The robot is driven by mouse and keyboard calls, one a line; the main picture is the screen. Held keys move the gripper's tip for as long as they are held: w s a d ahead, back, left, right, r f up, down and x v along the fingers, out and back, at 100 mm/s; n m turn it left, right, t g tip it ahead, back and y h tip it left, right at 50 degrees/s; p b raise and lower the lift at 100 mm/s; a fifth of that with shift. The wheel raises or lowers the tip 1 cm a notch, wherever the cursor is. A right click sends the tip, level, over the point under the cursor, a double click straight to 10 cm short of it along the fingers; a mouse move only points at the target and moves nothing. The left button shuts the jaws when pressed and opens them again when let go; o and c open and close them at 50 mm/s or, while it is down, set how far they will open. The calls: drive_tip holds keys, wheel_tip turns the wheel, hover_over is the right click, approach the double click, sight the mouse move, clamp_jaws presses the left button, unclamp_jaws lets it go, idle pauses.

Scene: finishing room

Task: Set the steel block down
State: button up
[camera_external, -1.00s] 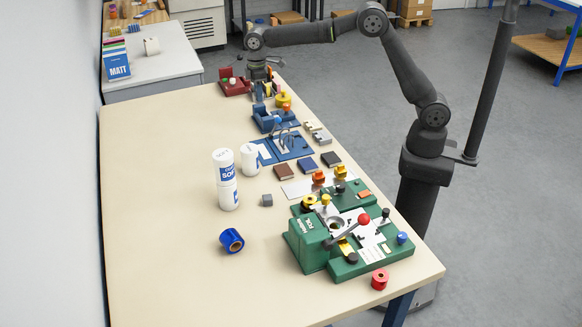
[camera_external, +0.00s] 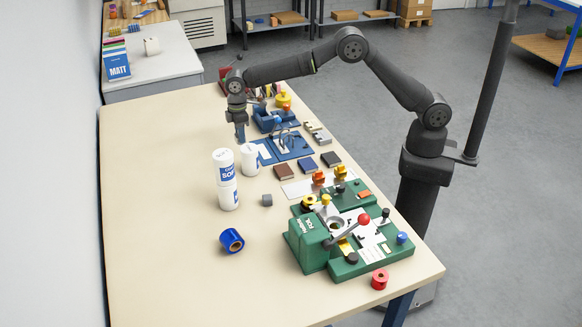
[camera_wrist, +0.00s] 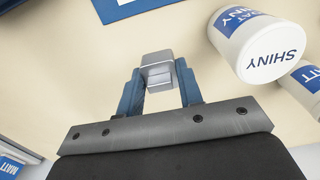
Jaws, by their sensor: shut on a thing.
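In the wrist view my gripper (camera_wrist: 158,84) has its two blue fingers shut on a grey steel block (camera_wrist: 156,60), which shows between and beyond the fingertips. Bare beige table top lies around the block in that view. In the external view my gripper (camera_external: 240,134) points down over the table (camera_external: 165,190), left of the blue fixture plate. The block is too small to make out there, and I cannot tell how far it is above the table.
Two stacked white canisters (camera_external: 226,180) and a single canister (camera_external: 250,160) stand close by, nearer the camera. The table's left side is clear.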

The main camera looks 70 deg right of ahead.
sight(237, 138)
drive_tip(key=shift+a+f, duration=0.4)
drive_tip(key=shift+a, duration=0.2)
drive_tip(key=shift+a+f, duration=0.4)
drive_tip(key=shift+a, duration=0.2)
drive_tip(key=shift+f, duration=1.85)
drive_tip(key=shift+f, duration=0.15)
drive_tip(key=o, duration=1.1)
wheel_tip(237, 138, up, 12)
drive_tip(key=shift+r, duration=0.15)
drive_tip(key=shift+c, duration=0.2)
